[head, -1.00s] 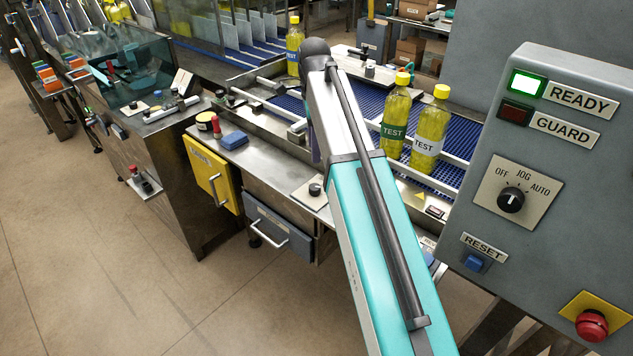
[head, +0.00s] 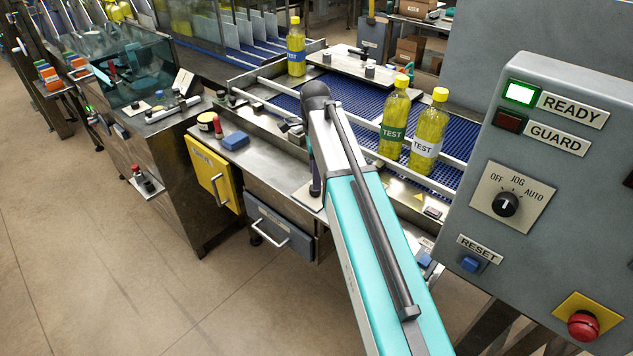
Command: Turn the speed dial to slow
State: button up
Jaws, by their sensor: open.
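A pale plate (head: 304,198) lies on the front ledge of the conveyor, left of my arm. A dark part stands at its right edge, against my arm; I cannot tell whether it is a knob or part of my arm. No slow marking is readable there. On the grey panel, a black dial (head: 505,204) has the labels OFF, JOG and AUTO, and its white mark points up near JOG. My arm reaches up from the bottom and bends down behind its dark elbow. My gripper is hidden behind it.
Yellow bottles, one with a green TEST label (head: 394,118) and one with a white TEST label (head: 427,135), stand on the blue conveyor right of my arm. The grey panel (head: 590,185) has a lit green lamp and a red button (head: 583,325). Floor at left is clear.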

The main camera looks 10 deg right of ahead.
jog(key=shift+f+p, duration=0.45)
jog(key=shift+f, duration=1.8)
jog(key=c, duration=1)
jog(key=shift+c, duration=0.2)
